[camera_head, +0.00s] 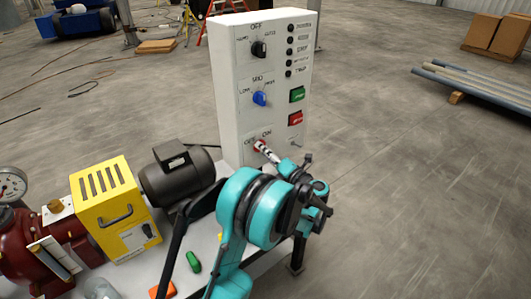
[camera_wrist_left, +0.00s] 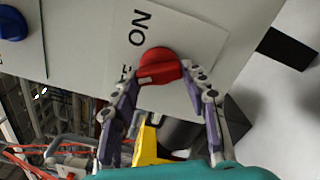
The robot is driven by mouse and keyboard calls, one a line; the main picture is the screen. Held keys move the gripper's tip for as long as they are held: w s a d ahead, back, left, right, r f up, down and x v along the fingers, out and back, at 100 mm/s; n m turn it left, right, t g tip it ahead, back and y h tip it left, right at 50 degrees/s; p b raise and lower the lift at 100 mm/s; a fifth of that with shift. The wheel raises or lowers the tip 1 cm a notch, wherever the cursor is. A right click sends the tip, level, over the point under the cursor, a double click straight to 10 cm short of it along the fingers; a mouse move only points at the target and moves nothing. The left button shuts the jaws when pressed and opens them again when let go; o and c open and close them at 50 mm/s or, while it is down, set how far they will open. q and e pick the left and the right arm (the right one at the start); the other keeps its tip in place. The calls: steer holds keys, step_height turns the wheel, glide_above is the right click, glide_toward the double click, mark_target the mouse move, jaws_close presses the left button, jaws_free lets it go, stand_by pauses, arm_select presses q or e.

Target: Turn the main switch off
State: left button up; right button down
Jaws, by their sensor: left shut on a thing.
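The main switch is a red knob (camera_wrist_left: 160,62) on a white plate marked ON, with the other label mostly hidden by a finger. A pale mark shows on its lower left side in the wrist view, towards the hidden label. In the head view the switch (camera_head: 259,146) sits low on the white control cabinet (camera_head: 236,100), under the OFF and ON labels. My left gripper (camera_wrist_left: 161,78) has a finger on either side of the knob and is shut on it. It also shows in the head view (camera_head: 266,152), reaching to the panel. My right gripper is not in view.
The cabinet also carries a black selector (camera_head: 259,49), a blue selector (camera_head: 260,98), a green button (camera_head: 297,95) and a red button (camera_head: 295,119). A dark motor (camera_head: 178,175) and a yellow box (camera_head: 110,205) stand left.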

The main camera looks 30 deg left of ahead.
arm_select(q)
steer(key=shift+n, duration=1.3)
steer(key=shift+f+n, duration=0.1)
steer(key=shift+n, duration=0.2)
steer(key=o, duration=1.2)
steer(key=shift+c, duration=0.2)
steer(key=v, duration=1.2)
